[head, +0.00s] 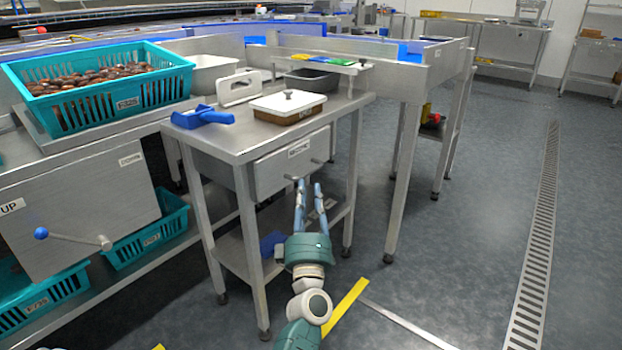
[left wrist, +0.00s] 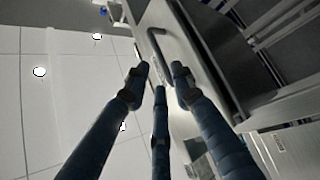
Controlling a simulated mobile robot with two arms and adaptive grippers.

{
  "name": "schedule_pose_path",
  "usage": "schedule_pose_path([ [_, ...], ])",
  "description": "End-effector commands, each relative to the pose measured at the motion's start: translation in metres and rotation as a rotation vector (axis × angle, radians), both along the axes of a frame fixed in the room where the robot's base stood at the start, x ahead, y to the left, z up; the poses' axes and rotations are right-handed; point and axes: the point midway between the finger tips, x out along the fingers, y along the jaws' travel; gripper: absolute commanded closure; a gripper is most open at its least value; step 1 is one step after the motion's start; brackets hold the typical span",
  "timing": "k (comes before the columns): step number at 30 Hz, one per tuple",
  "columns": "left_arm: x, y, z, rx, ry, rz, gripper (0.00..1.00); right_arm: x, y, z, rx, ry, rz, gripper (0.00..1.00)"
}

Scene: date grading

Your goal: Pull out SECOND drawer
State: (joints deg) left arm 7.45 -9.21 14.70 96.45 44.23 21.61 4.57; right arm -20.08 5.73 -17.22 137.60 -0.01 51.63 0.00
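A grey metal drawer (head: 272,171) with a small label sits under the top of the steel side table (head: 232,150); it looks closed. The label is too small to read for certain. Its bar handle (head: 316,161) is partly hidden in the head view; the curved handle (left wrist: 152,40) shows in the left wrist view, just beyond the fingertips. My left gripper (head: 308,186) is just in front of and below the drawer front, its fingers pointing at it. My right gripper is out of view.
On the table top are a blue scoop (head: 203,117), a lidded box (head: 290,104) and a white upright holder (head: 240,87). Teal crates (head: 120,97) stand at left. Table legs (head: 254,258) flank my left arm. The floor (head: 460,210) at right is clear.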

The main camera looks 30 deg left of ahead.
Motion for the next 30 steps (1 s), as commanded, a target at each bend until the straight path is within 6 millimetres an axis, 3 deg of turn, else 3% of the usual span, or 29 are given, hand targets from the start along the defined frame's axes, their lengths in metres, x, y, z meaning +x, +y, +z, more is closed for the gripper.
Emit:
schedule_pose_path([
  [10, 0.044, 0.030, 0.021, 0.001, 0.000, -0.001, 0.76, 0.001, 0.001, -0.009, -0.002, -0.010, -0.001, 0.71],
  [23, 0.052, 0.035, 0.025, 0.001, 0.003, -0.001, 0.76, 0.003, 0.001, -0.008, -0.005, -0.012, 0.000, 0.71],
  [27, 0.052, 0.035, 0.025, 0.001, 0.003, -0.001, 1.00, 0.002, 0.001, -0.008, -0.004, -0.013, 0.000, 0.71],
  [30, 0.052, 0.035, 0.025, 0.001, 0.003, -0.001, 1.00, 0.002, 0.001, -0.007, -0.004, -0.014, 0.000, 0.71],
])
